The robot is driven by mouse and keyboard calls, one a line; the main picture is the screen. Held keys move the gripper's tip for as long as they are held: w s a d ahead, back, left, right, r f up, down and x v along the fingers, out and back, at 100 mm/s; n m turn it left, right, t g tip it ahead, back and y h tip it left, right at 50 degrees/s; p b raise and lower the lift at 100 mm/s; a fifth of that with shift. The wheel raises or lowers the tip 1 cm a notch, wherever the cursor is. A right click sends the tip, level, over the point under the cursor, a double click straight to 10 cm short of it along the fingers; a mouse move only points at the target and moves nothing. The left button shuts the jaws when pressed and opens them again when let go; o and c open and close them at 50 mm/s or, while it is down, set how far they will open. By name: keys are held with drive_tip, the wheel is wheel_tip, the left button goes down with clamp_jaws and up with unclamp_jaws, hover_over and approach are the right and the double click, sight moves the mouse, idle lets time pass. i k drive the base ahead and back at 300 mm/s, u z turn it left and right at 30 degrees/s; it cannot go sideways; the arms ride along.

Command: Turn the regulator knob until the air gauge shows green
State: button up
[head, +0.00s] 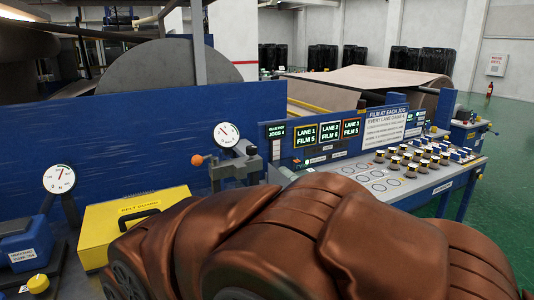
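Two round white dial gauges show in the head view. One gauge (59,179) stands at the left on a dark stem, above a blue unit. The other gauge (227,134) stands near the middle, above a grey valve-like fitting with an orange ball (197,160) on its left side. Each has a needle and small coloured marks, but the readings are too small to tell. I cannot tell which is the air gauge. A yellow knob (38,283) sits at the lower left; whether it is the regulator knob is unclear. My gripper is not in view.
My bronze-brown arm covers the lower middle. A yellow belt guard (132,222) with a black handle stands between the left gauge and my arm. A blue panel (110,150) runs behind. At right is a control desk (440,190) with several knobs and lit lane displays.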

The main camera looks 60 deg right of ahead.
sight(251, 150)
drive_tip(key=z, duration=1.15)
